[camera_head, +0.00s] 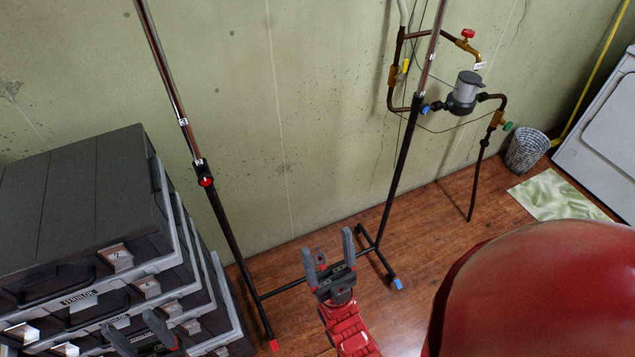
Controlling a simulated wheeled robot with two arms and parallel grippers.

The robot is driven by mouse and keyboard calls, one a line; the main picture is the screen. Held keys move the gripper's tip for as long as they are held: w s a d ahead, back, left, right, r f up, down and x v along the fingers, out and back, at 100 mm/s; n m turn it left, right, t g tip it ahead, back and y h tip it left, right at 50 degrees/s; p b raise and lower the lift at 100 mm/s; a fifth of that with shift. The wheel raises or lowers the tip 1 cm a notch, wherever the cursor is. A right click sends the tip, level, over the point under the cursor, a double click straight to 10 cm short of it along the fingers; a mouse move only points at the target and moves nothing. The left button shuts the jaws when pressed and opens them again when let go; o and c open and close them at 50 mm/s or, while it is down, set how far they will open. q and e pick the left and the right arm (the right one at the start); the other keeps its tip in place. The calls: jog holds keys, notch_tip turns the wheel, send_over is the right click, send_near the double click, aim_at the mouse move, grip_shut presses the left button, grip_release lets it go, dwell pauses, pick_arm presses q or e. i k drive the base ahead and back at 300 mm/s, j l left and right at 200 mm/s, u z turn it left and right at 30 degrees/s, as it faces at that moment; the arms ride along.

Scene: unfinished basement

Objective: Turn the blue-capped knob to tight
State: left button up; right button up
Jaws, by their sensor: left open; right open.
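The blue-capped knob (426,109) is small in the head view, at the collar of the right upright of a black and chrome rack (401,165). How far it is turned cannot be told at this size. My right gripper (328,248) is open and empty, fingers pointing up, at lower centre. It is well below and left of the knob in the picture and apart from it. My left gripper (133,330) is at the bottom left in front of the stacked cases, open, with its lower part cut off by the frame. A red-capped knob (206,182) sits on the left upright.
Stacked dark cases (80,210) fill the left. Pipes with a grey meter (465,92) stand close behind and right of the right upright. A basket (526,150), a green mat (560,195) and a white appliance (605,135) are at right. Floor around the rack base is clear.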

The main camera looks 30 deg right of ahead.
aim_at(425, 108)
jog(key=z, duration=1.45)
